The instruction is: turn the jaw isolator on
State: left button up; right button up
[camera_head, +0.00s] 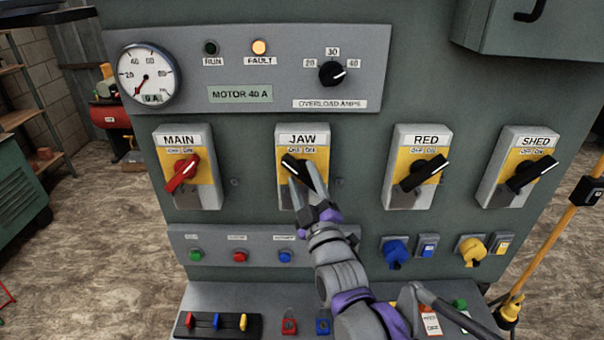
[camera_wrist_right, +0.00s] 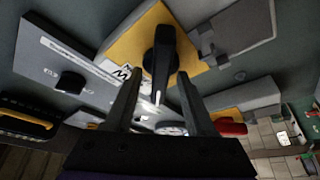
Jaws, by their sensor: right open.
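The jaw isolator (camera_head: 320,190) is a grey box with a yellow plate marked OFF and ON, under a JAW label. Its black handle (camera_head: 289,161) slants up to the left, toward OFF. My right gripper (camera_head: 304,180) is open in front of it and hides part of the handle. In the right wrist view the black handle (camera_wrist_right: 161,50) lies in line with the gap between the two fingers of my right gripper (camera_wrist_right: 158,80). Whether a finger touches it I cannot tell. My left gripper is not in view.
The main isolator (camera_head: 206,195) with a red handle stands left. The red isolator (camera_head: 403,190) and shed isolator (camera_head: 496,190) stand right, their black handles slanting up right. A push-button strip (camera_head: 215,240) lies below. The fault lamp (camera_head: 260,47) glows amber.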

jog(key=shift+w+a+r, duration=0.15)
jog(key=shift+w, duration=0.4)
grip_shut()
